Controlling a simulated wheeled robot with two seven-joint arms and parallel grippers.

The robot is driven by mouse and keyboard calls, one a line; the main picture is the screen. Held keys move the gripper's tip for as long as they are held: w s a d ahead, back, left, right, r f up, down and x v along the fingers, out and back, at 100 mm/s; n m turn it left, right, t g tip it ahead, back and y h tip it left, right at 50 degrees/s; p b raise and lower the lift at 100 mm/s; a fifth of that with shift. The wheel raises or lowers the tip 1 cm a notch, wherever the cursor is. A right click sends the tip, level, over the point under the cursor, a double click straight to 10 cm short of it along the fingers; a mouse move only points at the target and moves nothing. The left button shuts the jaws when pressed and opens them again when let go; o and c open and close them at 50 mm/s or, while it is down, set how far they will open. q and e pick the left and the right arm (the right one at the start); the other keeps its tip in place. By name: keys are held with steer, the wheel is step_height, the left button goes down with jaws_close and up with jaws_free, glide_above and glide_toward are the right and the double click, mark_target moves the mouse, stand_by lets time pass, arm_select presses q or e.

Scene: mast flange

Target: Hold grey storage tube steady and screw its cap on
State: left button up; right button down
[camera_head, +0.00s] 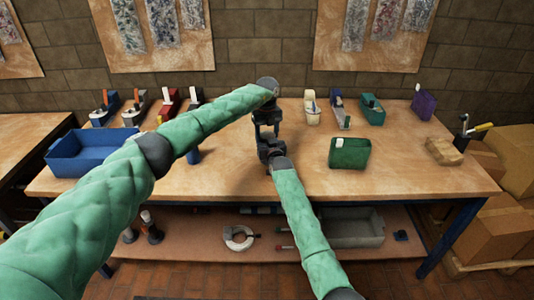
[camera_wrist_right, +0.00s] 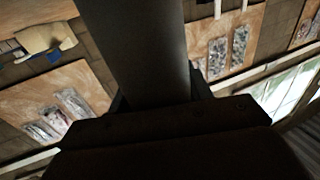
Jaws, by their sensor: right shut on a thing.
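The grey storage tube (camera_wrist_right: 148,45) fills the upper middle of the right wrist view as a wide grey cylinder. It stands between the fingers of my right gripper (camera_wrist_right: 158,100), which is shut on it. In the head view my right gripper (camera_head: 268,142) is over the middle of the bench, and the tube cannot be made out against the dark grippers. My left gripper (camera_head: 267,115) is just above and beyond the right one, close to it. Its fingers are too dark and small to tell open from shut. I cannot make out the cap.
A blue bin (camera_head: 85,155) stands at the bench's left end and a green box (camera_head: 349,153) right of my grippers. Several planes line the back, with a purple block (camera_head: 424,104) at the right. The wooden bench (camera_head: 225,178) is clear in front.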

arm_select(q)
steer(key=shift+c, duration=1.3)
steer(key=m, duration=0.6)
steer(key=shift+m, duration=0.3)
steer(key=o, duration=1.1)
steer(key=shift+r, duration=2.2)
steer(key=shift+c, duration=0.5)
